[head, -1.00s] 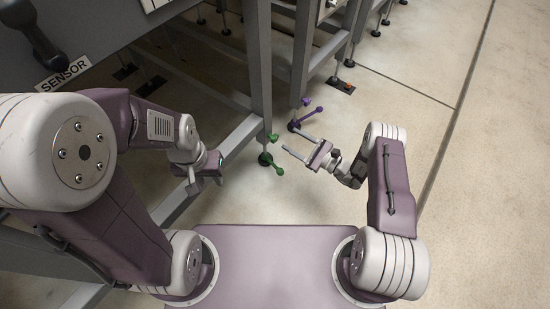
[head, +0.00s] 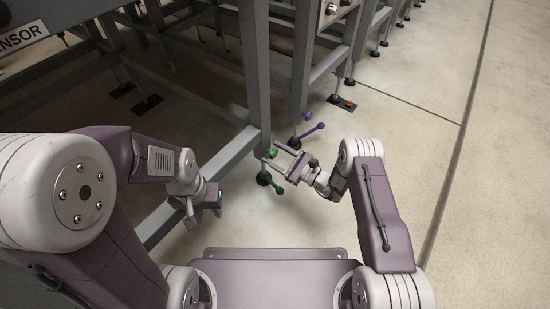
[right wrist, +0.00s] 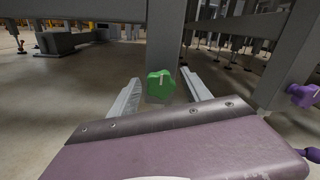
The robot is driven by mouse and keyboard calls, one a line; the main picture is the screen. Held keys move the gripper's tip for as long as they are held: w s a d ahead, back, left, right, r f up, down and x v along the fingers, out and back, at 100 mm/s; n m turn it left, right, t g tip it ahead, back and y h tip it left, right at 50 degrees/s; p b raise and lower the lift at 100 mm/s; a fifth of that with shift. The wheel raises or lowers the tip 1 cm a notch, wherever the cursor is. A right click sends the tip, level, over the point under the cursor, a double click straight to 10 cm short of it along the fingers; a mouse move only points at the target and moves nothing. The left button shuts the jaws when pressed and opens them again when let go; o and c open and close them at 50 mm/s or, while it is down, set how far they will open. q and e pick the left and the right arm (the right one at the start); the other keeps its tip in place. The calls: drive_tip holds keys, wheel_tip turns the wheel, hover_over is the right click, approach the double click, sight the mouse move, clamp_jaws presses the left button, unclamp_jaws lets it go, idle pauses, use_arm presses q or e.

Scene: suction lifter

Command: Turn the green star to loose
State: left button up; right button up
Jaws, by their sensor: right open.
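The green star (head: 271,153) is a small lobed knob on the lower part of a grey table leg; it also shows in the right wrist view (right wrist: 160,86), with a pale mark on its face. My right gripper (head: 270,151) is open, with its fingers pointing at the leg. In the right wrist view the star appears between the two fingertips, with a gap on each side; I cannot tell how deep it sits between them. My left gripper (head: 206,204) hangs low on the left, away from the star; its jaws are too unclear to read.
A green lever (head: 277,189) is at the foot below the star. A purple star (head: 313,135) and purple lever (head: 321,126) are on the neighbouring leg, right of and behind my right gripper. Grey frame beams lie left. Open floor (head: 420,160) lies right.

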clamp_jaws()
